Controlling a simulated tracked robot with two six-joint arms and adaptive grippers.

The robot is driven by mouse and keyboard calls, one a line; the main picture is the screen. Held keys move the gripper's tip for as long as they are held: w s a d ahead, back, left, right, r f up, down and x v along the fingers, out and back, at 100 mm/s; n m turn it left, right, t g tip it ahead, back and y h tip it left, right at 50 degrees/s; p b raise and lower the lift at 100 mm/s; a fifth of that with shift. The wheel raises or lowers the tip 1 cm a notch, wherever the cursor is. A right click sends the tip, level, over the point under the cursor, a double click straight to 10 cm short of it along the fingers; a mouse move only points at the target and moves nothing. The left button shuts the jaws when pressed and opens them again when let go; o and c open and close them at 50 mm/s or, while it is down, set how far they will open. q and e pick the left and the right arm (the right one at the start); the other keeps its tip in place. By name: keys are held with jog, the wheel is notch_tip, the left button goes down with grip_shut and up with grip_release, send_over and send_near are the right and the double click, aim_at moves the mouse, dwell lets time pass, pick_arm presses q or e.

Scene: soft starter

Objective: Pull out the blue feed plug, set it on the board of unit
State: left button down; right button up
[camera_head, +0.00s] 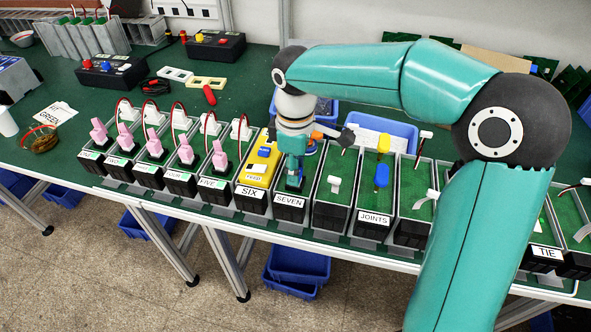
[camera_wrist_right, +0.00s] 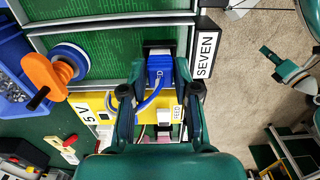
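The blue feed plug (camera_wrist_right: 160,70) stands in a dark socket at the SEVEN end of a unit, and a blue lead runs from it to the yellow feed block (camera_wrist_right: 93,108). The yellow feed block also shows on unit SIX in the head view (camera_head: 258,163). My right gripper (camera_wrist_right: 160,82) has its fingers on both sides of the plug; whether they press on it is unclear. In the head view my right gripper (camera_head: 293,178) points down over unit SEVEN (camera_head: 290,202) and hides most of the plug. The green board (camera_wrist_right: 105,65) of SEVEN shows beside the plug.
Pink plugs (camera_head: 220,155) stand in several units to the left. The JOINTS unit (camera_head: 372,217) stands to the right with yellow and blue parts. Blue bins (camera_head: 385,127) are behind the row.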

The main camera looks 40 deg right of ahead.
grip_shut()
jog(key=shift+r, duration=0.2)
jog(key=shift+r+p, duration=1.5)
jog(key=shift+p, duration=0.1)
